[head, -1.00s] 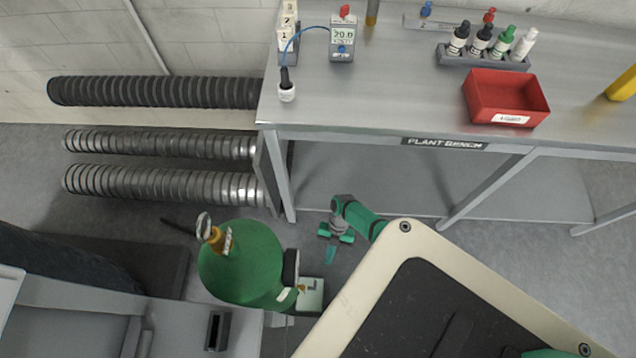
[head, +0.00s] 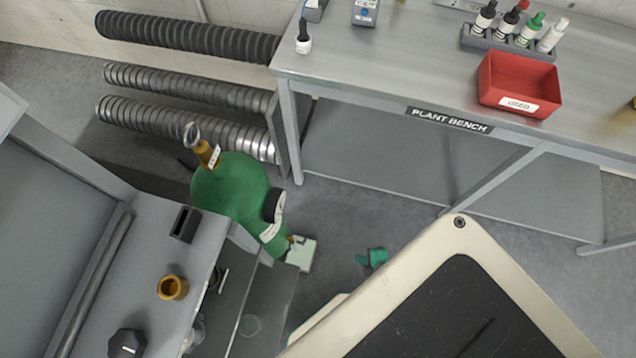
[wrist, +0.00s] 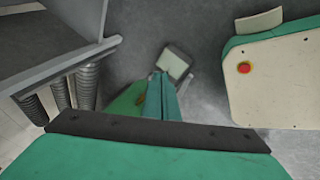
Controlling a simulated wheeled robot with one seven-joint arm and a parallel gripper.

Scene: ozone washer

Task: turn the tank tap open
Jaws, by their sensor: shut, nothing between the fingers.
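The green tank (head: 225,188) leans on its side-to-upright tilt in the head view, left of centre. Its brass tap (head: 207,153) with a pale metal ring handle (head: 191,132) is at its upper left end. A pale block (head: 301,254) is at its lower right. My gripper (head: 373,257) shows only partly in the head view, right of the tank and apart from it. In the wrist view my gripper (wrist: 163,90) has its green fingers together and empty. Part of the green tank (wrist: 124,105) shows behind them. I cannot make out the tap there.
A plant bench (head: 360,80) stands at the back, with a red bin (head: 519,86) and several small bottles. Ribbed hoses (head: 185,92) run left of it. A grey cabinet (head: 140,250) with a black knob (head: 127,343) fills the lower left. Floor beneath the bench looks clear.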

